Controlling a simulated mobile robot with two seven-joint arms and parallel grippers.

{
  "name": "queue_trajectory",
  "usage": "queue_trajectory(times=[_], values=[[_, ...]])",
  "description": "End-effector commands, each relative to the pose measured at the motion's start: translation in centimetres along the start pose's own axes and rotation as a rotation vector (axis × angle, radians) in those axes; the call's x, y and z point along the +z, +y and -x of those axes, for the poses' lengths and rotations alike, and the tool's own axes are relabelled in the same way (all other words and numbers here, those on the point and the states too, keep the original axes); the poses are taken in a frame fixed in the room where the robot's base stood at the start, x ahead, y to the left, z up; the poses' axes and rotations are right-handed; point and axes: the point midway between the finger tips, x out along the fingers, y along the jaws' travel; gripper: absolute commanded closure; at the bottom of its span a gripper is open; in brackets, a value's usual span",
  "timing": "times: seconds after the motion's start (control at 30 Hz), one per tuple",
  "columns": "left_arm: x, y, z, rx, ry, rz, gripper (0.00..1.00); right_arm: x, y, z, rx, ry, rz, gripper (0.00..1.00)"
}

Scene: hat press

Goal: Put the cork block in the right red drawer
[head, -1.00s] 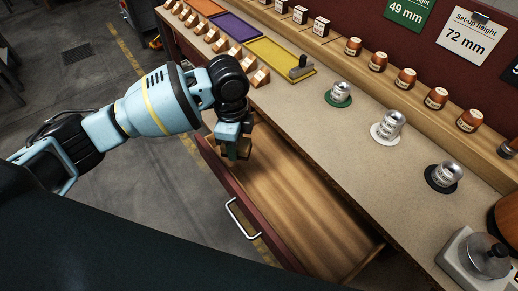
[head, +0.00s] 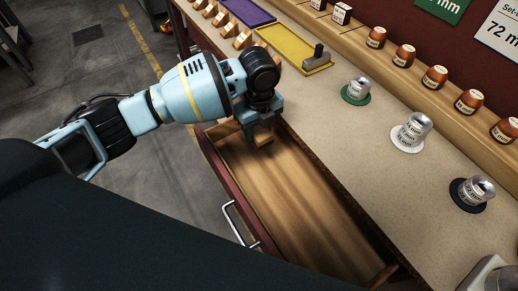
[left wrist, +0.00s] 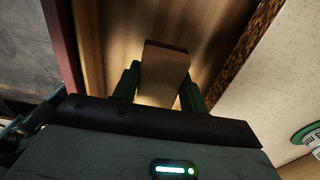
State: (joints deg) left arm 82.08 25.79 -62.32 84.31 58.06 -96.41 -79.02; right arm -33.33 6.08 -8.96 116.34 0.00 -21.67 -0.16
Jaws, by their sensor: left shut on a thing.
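Whether the block touches the floor is hard to tell. The drawer is pulled out and otherwise looks empty. My right gripper is not in view.
The bench top (head: 330,130) runs along the drawer's right side. It holds a yellow tray (head: 292,48), a purple tray (head: 245,12), several small wooden blocks and silver weights on green, white (head: 408,138) and black discs. The drawer's silver handle (head: 237,222) sticks out left.

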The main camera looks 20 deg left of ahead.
Motion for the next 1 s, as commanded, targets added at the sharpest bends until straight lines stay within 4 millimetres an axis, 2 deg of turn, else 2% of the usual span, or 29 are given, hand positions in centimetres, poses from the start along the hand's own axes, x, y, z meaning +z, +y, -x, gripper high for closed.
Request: queue_trajectory(times=[0.13,0.37,0.7,1.0], values=[[0.0,0.1,-2.5,0.003,0.002,0.001,0.79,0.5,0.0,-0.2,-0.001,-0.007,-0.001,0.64],[0.0,0.0,-3.5,0.000,0.001,0.001,0.79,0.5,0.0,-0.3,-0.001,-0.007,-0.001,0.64],[-0.1,0.0,-7.9,0.001,0.001,0.001,0.79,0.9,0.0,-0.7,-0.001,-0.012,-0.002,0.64],[0.0,0.0,-8.2,-0.001,0.000,0.000,0.79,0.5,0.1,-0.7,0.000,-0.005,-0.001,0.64]])
